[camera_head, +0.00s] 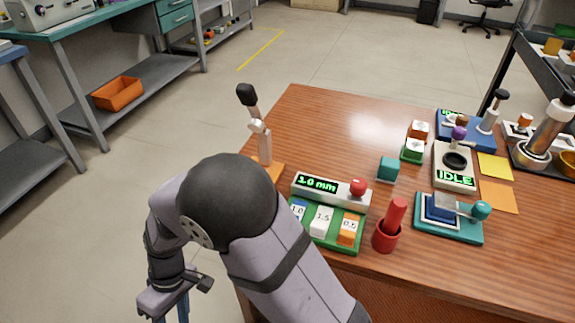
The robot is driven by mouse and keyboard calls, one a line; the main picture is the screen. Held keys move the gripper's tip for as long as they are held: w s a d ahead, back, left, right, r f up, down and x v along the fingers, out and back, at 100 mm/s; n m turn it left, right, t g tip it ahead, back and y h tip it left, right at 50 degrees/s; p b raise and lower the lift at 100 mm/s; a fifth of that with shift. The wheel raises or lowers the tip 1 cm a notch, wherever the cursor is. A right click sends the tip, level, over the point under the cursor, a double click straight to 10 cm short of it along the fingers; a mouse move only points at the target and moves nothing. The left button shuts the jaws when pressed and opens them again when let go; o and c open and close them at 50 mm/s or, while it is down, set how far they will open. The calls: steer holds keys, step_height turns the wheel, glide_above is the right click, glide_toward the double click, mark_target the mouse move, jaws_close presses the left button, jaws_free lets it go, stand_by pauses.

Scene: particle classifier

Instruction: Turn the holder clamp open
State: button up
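No part is labelled as the holder clamp, so I cannot tell for sure which it is. A teal-based fixture (447,231) at the table's right front holds a dark blue block (441,207) and has a round teal knob (481,210) at its right end. An upright beige post with a black-knobbed lever (259,134) stands on an orange base at the table's left edge, partly hidden by my arm. My gripper (172,307) hangs left of the table, off its edge and apart from both. Its fingertips are cut off by the frame's bottom.
A 1.0 mm display (330,188) stands behind a green tray (322,237) of marked blocks. A red cylinder in a cup (386,238), a teal cube (388,168) and an IDLE unit (455,180) stand nearby. The table's back left is clear.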

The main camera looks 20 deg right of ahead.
steer(key=w+a+r+t+y+p, duration=0.1)
steer(key=w+a+r+p, duration=0.15)
steer(key=r+p, duration=0.6)
steer(key=w+a+r+m+t+p, duration=0.15)
steer(key=w+r+p, duration=0.3)
steer(key=r, duration=0.75)
steer(key=w+a+r+t+y+p, duration=0.1)
steer(key=w+a+r+p, duration=0.15)
steer(key=r+p, duration=0.65)
steer(key=w+d+r+m+p, duration=0.2)
steer(key=w+d+r+p, duration=0.1)
steer(key=w+d+r, duration=0.3)
steer(key=w+d+r+m+t+p, duration=0.1)
steer(key=w+d+r+m+p, duration=0.15)
steer(key=d, duration=0.75)
steer(key=w+d+r+m+t+p, duration=0.1)
steer(key=w+d+r+m, duration=0.25)
steer(key=d, duration=0.75)
steer(key=s+d+m+h+p, duration=0.2)
steer(key=d, duration=1)
steer(key=n+g+h+p, duration=0.3)
steer(key=g+p, duration=0.2)
steer(key=g, duration=0.2)
glide_toward(483, 205)
steer(key=f, duration=0.1)
steer(key=shift+p+x, duration=0.65)
steer(key=shift+x, duration=3.25)
